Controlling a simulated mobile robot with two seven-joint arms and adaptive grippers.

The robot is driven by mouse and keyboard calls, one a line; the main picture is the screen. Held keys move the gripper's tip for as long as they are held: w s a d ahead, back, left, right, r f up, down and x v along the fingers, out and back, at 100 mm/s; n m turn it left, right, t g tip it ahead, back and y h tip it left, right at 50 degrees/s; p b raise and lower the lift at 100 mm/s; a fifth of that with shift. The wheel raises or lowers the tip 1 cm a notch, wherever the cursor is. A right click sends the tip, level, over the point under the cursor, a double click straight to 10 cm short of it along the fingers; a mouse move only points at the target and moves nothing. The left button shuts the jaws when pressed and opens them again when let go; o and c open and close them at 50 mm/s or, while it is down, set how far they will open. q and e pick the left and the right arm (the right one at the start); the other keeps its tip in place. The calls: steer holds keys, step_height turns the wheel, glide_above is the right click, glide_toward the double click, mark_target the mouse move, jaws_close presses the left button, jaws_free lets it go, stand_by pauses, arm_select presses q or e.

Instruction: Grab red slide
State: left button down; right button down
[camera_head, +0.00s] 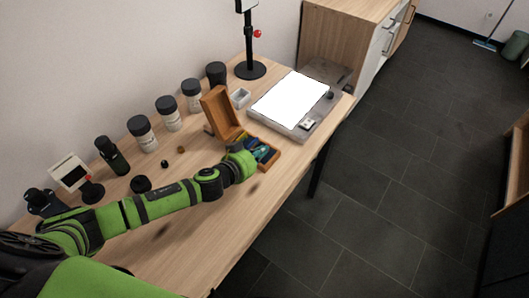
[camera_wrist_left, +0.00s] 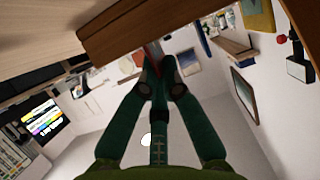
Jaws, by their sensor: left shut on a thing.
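An open wooden slide box with a raised lid (camera_head: 221,112) stands on the table, its low tray (camera_head: 270,161) under my left gripper (camera_head: 262,153). In the left wrist view, the two dark green fingers of my left gripper (camera_wrist_left: 159,76) close together on a thin, partly reddish piece, the red slide (camera_wrist_left: 154,53). Only a narrow edge of it shows between the fingertips, close to a brown wooden surface (camera_wrist_left: 190,22). In the head view the slide is hidden by the gripper. My right gripper is not in view.
A grey device with a bright white panel (camera_head: 290,98) lies beyond the box. A small white tray (camera_head: 240,97), several black-lidded jars (camera_head: 168,115) and a black stand (camera_head: 250,68) line the wall side. The front strip of the wooden table (camera_head: 215,235) is clear.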

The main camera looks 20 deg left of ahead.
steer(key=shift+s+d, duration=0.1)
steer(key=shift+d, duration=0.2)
